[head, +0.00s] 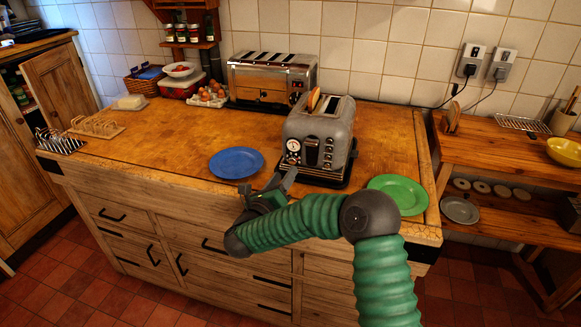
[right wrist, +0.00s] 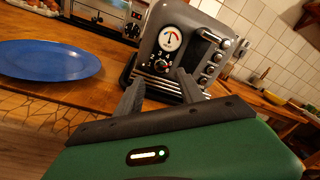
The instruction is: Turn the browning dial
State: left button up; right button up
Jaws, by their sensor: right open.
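A grey toaster (head: 318,125) with a slice of bread in its slot (head: 313,99) stands near the front right of the worktop. Its end face carries a round white gauge (right wrist: 170,39) with a red and blue face. Below the gauge is a small dark browning dial (right wrist: 161,66) with white numbers around it. My right gripper (head: 282,182) is in front of this face. In the right wrist view the gripper (right wrist: 159,80) is open and empty, its two fingers pointing at the dial and apparently apart from it. My left gripper is not in view.
A blue plate (head: 236,162) lies left of the toaster and a green plate (head: 398,194) to its right. A larger steel toaster (head: 272,78), eggs (head: 207,97) and a spice rack (head: 190,40) are at the back. The worktop's left middle is clear.

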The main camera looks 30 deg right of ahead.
aim_at(292, 163)
jog(key=x, duration=0.4)
jog(key=shift+w+r, duration=0.15)
jog(key=shift+w, duration=0.1)
jog(key=shift+w+d, duration=0.25)
jog(key=shift+d, duration=0.45)
jog(key=shift+a, duration=0.2)
grip_shut()
